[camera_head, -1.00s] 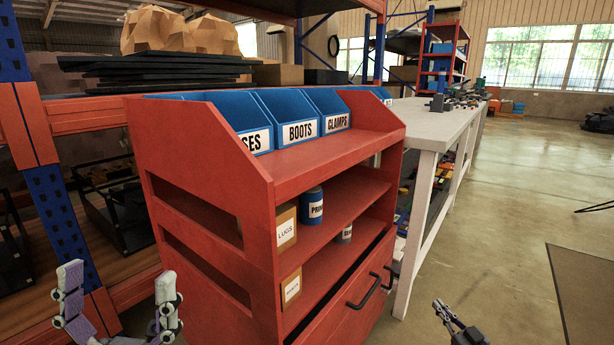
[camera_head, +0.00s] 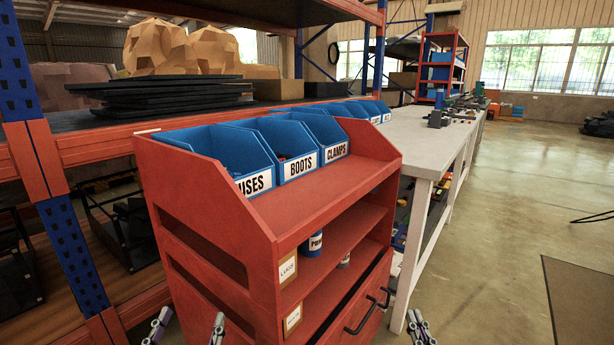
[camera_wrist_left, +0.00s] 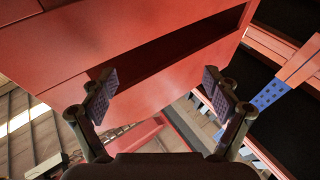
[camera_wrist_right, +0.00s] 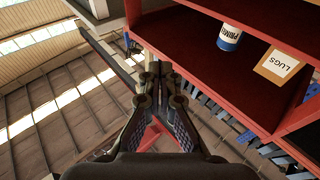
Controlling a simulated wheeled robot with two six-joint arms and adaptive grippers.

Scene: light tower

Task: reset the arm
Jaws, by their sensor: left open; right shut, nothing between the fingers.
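My left gripper (camera_head: 188,328) is at the bottom left of the head view, in front of the red cabinet's left side. It is open and empty, with its two fingers wide apart; its fingers also show in the left wrist view (camera_wrist_left: 160,98), facing the red cabinet wall. My right gripper (camera_head: 418,325) is at the bottom of the head view, right of the cabinet and over the floor. Its fingertips meet with nothing between them, as the right wrist view (camera_wrist_right: 160,75) also shows. Most of both arms is out of the head view.
The red cabinet (camera_head: 215,215) holds blue bins labelled BOOTS (camera_head: 290,150) and CLAMPS (camera_head: 320,135) on top. A blue-and-white can (camera_head: 312,244) and a LUGS box (camera_head: 288,268) stand on its shelf. A white workbench (camera_head: 425,150) runs behind. Open floor (camera_head: 510,220) lies to the right.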

